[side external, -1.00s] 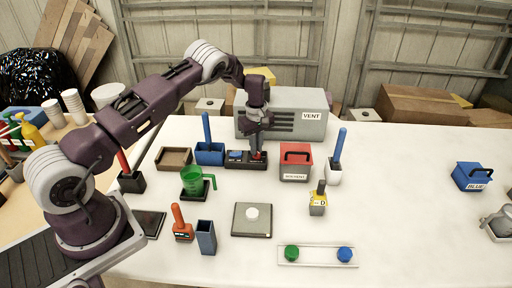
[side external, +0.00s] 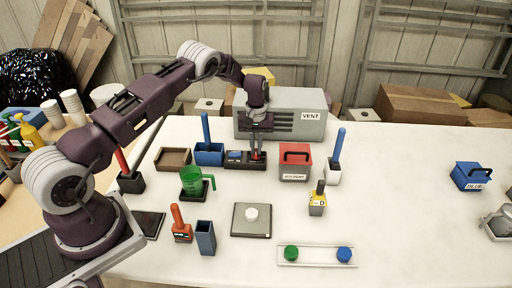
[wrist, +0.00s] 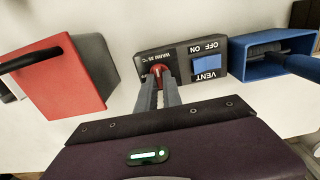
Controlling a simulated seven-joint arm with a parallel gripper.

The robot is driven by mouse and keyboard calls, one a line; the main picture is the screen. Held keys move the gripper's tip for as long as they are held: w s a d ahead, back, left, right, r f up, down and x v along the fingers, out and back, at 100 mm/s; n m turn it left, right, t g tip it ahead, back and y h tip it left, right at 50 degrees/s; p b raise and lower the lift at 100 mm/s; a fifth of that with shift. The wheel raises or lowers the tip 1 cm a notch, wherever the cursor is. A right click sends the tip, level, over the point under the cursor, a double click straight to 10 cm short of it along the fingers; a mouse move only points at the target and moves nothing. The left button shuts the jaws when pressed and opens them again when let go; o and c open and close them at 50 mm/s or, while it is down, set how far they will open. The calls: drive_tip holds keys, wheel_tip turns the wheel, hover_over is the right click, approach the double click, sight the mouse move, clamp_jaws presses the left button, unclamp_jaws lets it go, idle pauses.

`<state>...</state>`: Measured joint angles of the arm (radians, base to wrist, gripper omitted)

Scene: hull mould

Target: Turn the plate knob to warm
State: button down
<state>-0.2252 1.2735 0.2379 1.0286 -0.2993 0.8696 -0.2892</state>
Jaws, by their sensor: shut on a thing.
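The dark control panel (side external: 238,164) lies flat on the white table in front of the grey VENT box. It carries a small red knob (wrist: 157,70) beside a "WARM" temperature label, and a blue VENT switch (wrist: 208,85) marked OFF and ON. My gripper (side external: 257,156) points down over the panel's right end. In the wrist view its two fingers (wrist: 158,82) are shut on the red knob, one on each side. The fingers partly cover the knob, so I cannot tell its exact setting.
A blue holder (side external: 209,157) stands left of the panel and a red box (side external: 295,165) with a black handle stands right. The VENT box (side external: 283,113) is close behind. A green jug (side external: 192,181) and a grey square plate (side external: 251,229) are nearer the front.

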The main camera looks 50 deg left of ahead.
sight(256, 150)
idle(0.4)
drive_tip(key=c, duration=1.5)
unclamp_jaws()
wheel_tip(256, 150, up, 7)
drive_tip(key=shift+r, duration=0.1)
